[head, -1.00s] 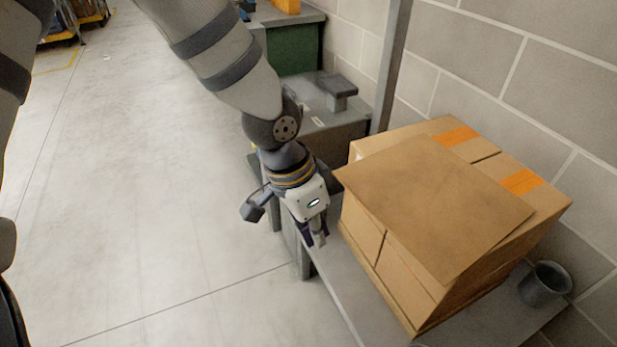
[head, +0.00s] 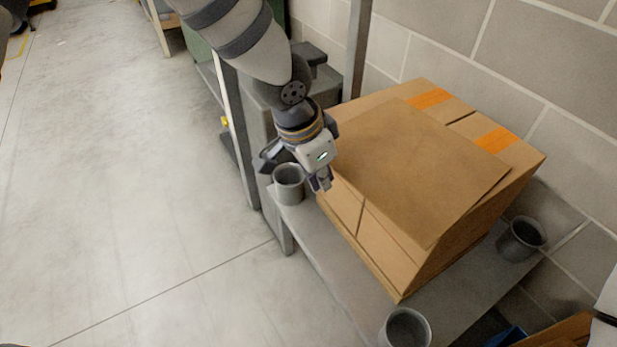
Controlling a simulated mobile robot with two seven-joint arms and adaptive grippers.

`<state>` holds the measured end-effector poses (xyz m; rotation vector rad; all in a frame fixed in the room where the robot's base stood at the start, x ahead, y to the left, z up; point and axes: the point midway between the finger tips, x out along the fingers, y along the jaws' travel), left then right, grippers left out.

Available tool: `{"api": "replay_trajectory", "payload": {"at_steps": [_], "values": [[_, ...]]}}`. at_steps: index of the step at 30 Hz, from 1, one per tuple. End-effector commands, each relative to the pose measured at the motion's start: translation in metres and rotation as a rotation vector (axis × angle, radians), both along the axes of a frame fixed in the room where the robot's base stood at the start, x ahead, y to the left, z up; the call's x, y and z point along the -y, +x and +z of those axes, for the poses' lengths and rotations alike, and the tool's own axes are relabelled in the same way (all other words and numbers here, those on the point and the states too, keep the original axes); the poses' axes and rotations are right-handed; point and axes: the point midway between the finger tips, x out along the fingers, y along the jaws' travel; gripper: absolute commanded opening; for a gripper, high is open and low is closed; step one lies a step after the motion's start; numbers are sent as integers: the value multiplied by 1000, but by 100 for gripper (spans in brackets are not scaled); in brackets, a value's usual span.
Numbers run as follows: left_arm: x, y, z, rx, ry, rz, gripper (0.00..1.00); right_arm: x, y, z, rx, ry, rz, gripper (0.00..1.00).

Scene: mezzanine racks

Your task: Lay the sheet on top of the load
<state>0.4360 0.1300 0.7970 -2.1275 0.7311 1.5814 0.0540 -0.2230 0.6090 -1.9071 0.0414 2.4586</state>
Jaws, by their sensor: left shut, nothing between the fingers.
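The brown sheet (head: 415,165) lies flat on top of the load, a block of cardboard boxes (head: 395,255) with orange tape. The sheet sits askew, toward the near left side, and leaves the taped far strip of the box tops bare. The load stands on a grey bench (head: 345,270). My left gripper (head: 321,186) is shut and empty, pointing down beside the load's left corner, close to the sheet's left edge. I cannot tell whether it touches the boxes. My right gripper is not in view; a pale piece at the right edge may be part of my right arm.
Grey cups stand at the bench's left corner (head: 289,184), right side (head: 522,238) and near edge (head: 405,328). A grey post (head: 356,50) and block wall (head: 545,60) bound the back. Open floor (head: 130,190) lies to the left.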

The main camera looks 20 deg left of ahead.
Motion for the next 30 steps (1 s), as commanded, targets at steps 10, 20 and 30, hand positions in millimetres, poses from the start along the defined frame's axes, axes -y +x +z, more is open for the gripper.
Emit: {"api": "replay_trajectory", "payload": {"at_steps": [10, 20, 30], "values": [[3, 4, 1, 1, 0, 0, 0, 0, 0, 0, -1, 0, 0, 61], [33, 42, -5, -5, 2, -1, 0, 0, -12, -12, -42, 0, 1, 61], [47, 60, 1, -1, -1, 0, 0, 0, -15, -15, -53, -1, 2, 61]]}}
